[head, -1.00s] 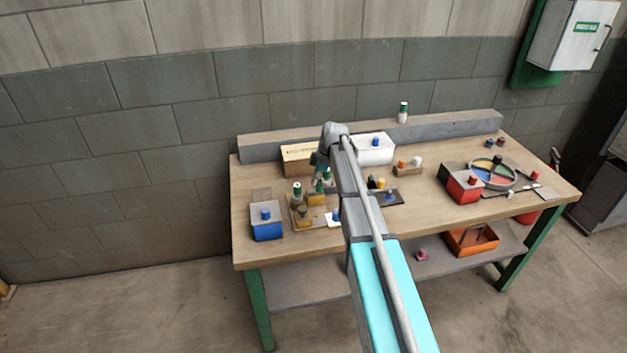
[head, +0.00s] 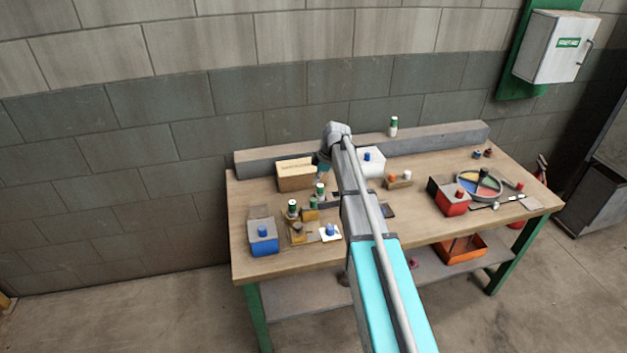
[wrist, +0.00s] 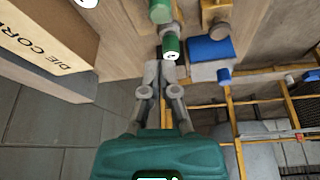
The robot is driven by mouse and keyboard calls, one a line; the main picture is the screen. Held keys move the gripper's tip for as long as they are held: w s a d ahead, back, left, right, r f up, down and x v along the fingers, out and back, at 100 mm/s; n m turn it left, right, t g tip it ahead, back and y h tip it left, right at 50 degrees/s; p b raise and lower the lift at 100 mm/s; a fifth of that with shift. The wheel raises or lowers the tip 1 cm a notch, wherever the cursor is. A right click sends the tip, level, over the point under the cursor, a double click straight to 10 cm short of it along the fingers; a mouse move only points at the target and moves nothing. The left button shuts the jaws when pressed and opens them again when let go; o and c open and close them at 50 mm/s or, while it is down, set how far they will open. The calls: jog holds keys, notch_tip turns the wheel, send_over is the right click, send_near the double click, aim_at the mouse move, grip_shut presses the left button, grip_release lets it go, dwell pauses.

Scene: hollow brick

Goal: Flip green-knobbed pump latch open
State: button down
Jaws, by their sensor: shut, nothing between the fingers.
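My gripper (wrist: 160,72) is shut and empty, its fingertips drawn together in the wrist view. Just beyond the tips is a green knob with a pale end (wrist: 171,46); whether they touch I cannot tell. Another green knob (wrist: 160,11) shows at the top edge of that view. In the head view two green-topped pieces stand on the table: one (head: 292,208) behind the blue box, one (head: 320,190) just below my gripper (head: 321,177). Which one belongs to the pump latch is unclear, and the latch's lever position is too small to read.
A cardboard box (head: 295,175) stands close left of my gripper. A blue box (head: 263,237) and a white plate with a blue knob (head: 330,233) are nearer the front. A white box (head: 373,163) is behind my arm. A red box (head: 452,201) is at right.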

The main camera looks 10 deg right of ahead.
jog(key=shift+d+r, duration=0.15)
jog(key=shift+r, duration=0.25)
dwell(0.3)
jog(key=s+a+m+h, duration=0.2)
jog(key=s+m, duration=0.6)
jog(key=s, duration=0.7)
jog(key=s+a+f+m+h, duration=0.1)
jog(key=s+a+m, duration=0.3)
jog(key=s, duration=1.1)
jog(key=m, duration=0.3)
jog(key=shift+m+g+h, duration=0.4)
